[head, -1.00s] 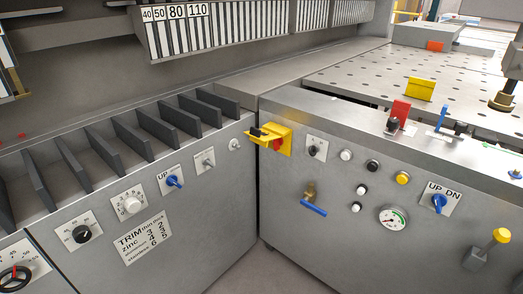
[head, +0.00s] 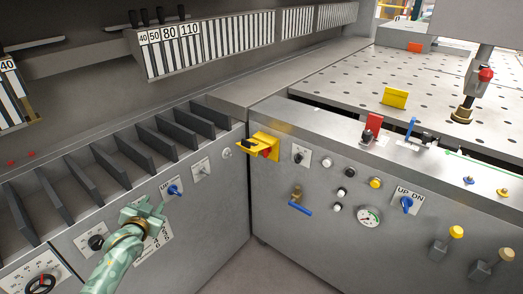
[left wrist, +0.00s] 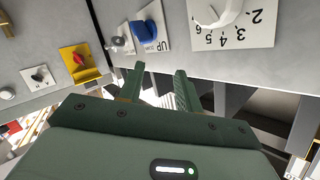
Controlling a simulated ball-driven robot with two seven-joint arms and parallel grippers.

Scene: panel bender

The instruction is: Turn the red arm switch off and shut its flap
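The red flap (head: 374,123) stands raised on the top front edge of the right-hand cabinet in the head view. A small dark switch (head: 367,137) sits at its foot; its lever position is too small to tell. My left gripper (head: 145,207) is in front of the left cabinet panel, well to the left of the flap and apart from it. In the left wrist view its two fingers (left wrist: 158,78) are apart with nothing between them. The red flap is not seen in that view. My right gripper is in neither current view.
A yellow bracket with a red knob (head: 265,146) sticks out at the cabinet corner. Knobs, buttons, a blue-handled valve (head: 299,207) and a gauge (head: 368,216) line the right panel. A yellow plate (head: 395,97) stands behind the red flap. Dark fins (head: 175,135) top the left cabinet.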

